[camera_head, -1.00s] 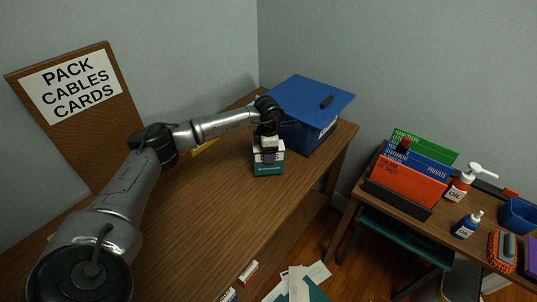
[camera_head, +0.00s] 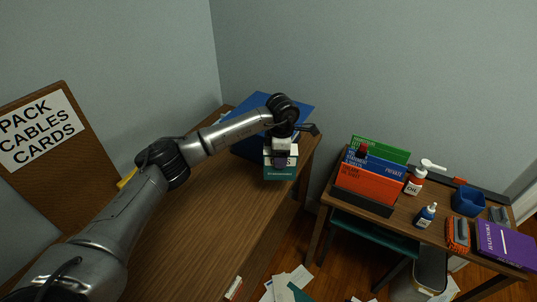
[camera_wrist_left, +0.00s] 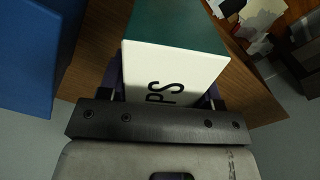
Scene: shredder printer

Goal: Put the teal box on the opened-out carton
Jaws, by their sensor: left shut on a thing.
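The teal box (camera_head: 280,173), teal below with a white lettered top, is at the right edge of the wooden desk in the head view. My left gripper (camera_head: 281,160) is shut on it from above, with the fingers on either side of its white end. The teal box also fills the upper middle of the left wrist view (camera_wrist_left: 175,65), between the fingers of the left gripper (camera_wrist_left: 161,90). I cannot tell how far its bottom is above the desk. I cannot pick out the opened-out carton in these views. My right gripper is not in view.
A blue box (camera_head: 246,152) stands behind my left wrist. A side table to the right holds a file rack (camera_head: 372,175), bottles, a blue cup (camera_head: 468,202) and a purple book (camera_head: 503,246). Papers (camera_head: 285,287) lie on the floor. The desk (camera_head: 200,225) has a clear front.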

